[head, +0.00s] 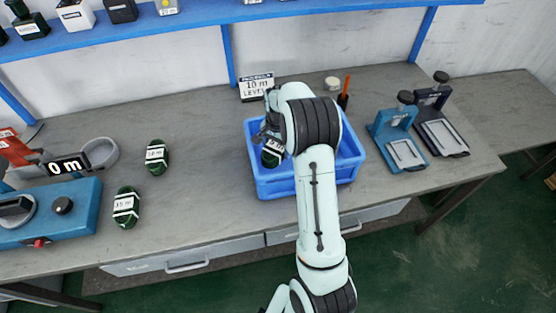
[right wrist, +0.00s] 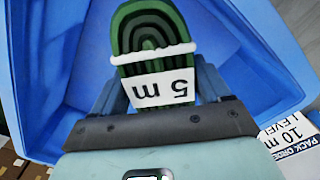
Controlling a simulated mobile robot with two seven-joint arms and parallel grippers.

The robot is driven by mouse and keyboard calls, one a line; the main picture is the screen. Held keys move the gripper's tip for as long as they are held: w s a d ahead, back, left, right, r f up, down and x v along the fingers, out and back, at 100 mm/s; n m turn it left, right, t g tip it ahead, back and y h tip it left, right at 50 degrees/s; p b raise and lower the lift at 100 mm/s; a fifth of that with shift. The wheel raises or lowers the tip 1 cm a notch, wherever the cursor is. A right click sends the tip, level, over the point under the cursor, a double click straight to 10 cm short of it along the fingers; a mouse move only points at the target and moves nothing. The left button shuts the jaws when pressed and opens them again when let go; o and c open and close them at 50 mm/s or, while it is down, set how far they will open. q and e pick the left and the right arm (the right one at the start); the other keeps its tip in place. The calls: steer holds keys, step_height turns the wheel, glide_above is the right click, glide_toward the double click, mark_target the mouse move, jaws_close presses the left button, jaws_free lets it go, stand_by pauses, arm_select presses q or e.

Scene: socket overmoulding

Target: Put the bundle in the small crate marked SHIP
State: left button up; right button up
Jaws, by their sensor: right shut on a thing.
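The green coiled bundle (head: 272,154) has a white band and a tag reading 5 m; it shows large in the right wrist view (right wrist: 150,38). My right gripper (head: 267,135) is shut on it, with a finger on each side in the right wrist view (right wrist: 163,90). It holds the bundle over the open blue crate (head: 290,187), whose inner walls surround it in the right wrist view (right wrist: 45,60). I cannot tell whether the bundle touches the crate floor. My arm hides part of the crate, and no SHIP marking shows. My left gripper is out of view.
Two more green bundles (head: 157,157) (head: 126,207) lie on the grey bench (head: 200,190) at left. A blue measuring device (head: 70,205) reads 0 m. A PACK ORDER 10 m sign (head: 257,88) stands behind the crate. Blue and black presses (head: 397,140) (head: 437,120) stand right.

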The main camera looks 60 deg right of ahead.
mark_target(277, 144)
step_height(277, 144, down, 7)
steer(key=shift+f, duration=0.15)
stand_by(0.4)
steer(key=o, duration=1.1)
steer(key=shift+f, duration=0.1)
steer(key=shift+w+r, duration=0.1)
steer(key=shift+r, duration=0.4)
step_height(277, 144, up, 11)
steer(key=shift+r, duration=0.2)
